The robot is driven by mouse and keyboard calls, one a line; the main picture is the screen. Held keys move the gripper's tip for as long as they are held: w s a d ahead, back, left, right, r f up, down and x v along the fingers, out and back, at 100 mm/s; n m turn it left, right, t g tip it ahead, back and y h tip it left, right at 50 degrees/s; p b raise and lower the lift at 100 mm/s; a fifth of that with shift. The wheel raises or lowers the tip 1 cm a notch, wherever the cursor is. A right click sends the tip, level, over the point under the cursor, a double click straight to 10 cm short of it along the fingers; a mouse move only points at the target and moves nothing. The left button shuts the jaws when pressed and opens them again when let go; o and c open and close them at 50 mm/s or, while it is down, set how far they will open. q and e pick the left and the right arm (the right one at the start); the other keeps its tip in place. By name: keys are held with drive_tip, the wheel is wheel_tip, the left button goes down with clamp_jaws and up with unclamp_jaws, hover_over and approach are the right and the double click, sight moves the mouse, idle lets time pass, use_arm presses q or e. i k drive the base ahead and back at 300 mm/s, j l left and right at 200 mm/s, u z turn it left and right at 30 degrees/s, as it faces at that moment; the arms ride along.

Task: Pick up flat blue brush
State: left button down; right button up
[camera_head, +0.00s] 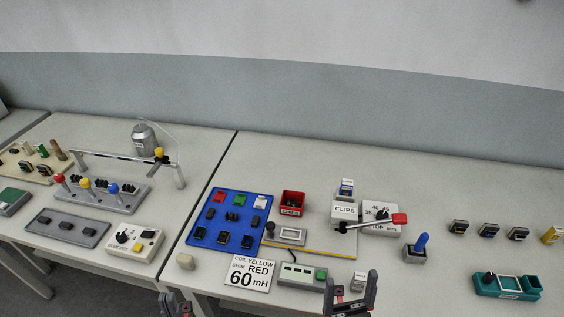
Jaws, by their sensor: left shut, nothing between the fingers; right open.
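No flat blue brush can be made out for certain. A small blue-handled piece (421,240) stands upright in a dark grey block on the right table; I cannot tell whether it is the brush. My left gripper (174,300) is at the bottom edge, left of centre, with its fingers shut and empty. My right gripper (350,287) is at the bottom edge, open, with its fingers apart. It is below and left of the blue-handled piece and does not touch it. A small grey block (358,281) shows just behind its fingers.
A blue tray (208,217) holds connectors. A sign (249,273) and a grey button box (303,275) lie near the front edge. A green tray (507,286) is at right. The back of the right table is clear.

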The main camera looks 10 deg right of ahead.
sight(418, 249)
drive_tip(key=z, duration=1.35)
